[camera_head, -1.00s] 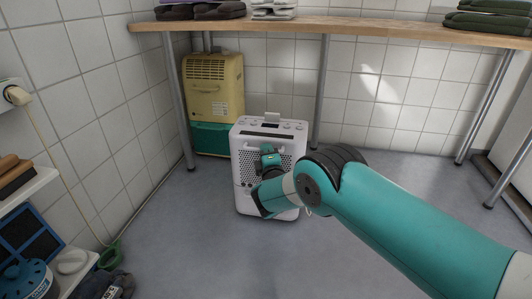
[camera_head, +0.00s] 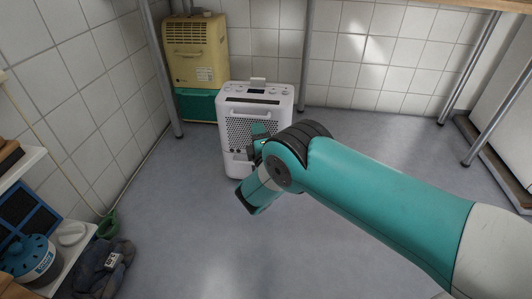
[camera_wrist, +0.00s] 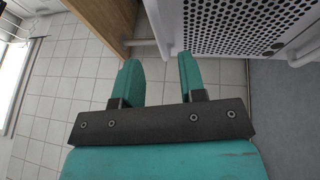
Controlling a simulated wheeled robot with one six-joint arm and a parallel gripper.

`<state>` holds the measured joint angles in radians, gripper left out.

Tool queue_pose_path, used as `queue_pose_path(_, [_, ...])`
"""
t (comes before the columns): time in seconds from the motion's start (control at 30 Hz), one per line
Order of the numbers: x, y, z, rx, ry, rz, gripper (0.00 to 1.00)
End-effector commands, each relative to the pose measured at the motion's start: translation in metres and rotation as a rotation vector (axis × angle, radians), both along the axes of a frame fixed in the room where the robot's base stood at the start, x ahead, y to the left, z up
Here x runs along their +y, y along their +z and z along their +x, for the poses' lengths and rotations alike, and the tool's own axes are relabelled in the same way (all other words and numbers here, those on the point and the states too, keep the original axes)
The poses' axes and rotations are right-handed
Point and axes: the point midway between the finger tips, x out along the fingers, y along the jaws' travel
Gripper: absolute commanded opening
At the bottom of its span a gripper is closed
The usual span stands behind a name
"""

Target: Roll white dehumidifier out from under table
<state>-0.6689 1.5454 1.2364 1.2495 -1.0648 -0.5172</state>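The white dehumidifier (camera_head: 234,170) stands upright on the grey floor near the rear table legs, with control buttons on top and a perforated front. A bar handle (camera_head: 243,115) runs across its upper front. My gripper (camera_head: 258,132) is in front of the perforated face, just below the handle, partly hidden by my arm. In the wrist view my gripper (camera_wrist: 159,65) is open, its two teal fingers apart. A white bar (camera_wrist: 163,28) shows beyond the gap between the tips; I cannot tell whether they touch it. The perforated face (camera_wrist: 245,25) of the dehumidifier fills the upper right there.
A yellow and green unit (camera_head: 195,52) stands behind left, close to the dehumidifier. Table legs (camera_head: 163,75) flank the area. The floor (camera_head: 190,220) in front is clear.

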Motion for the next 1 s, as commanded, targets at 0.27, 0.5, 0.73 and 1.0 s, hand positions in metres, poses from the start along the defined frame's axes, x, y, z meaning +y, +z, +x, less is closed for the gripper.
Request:
queue_pose_path(0.27, [-0.002, 0.003, -0.024, 0.001, 0.003, -0.001, 0.38])
queue_pose_path(0.5, [-0.006, 0.001, -0.037, 0.001, 0.002, -0.001, 0.38])
queue_pose_path(0.73, [-0.011, -0.004, -0.063, 0.004, 0.004, -0.003, 0.38])
queue_pose_path(1.0, [-0.016, -0.011, -0.092, 0.0, 0.003, 0.0, 0.38])
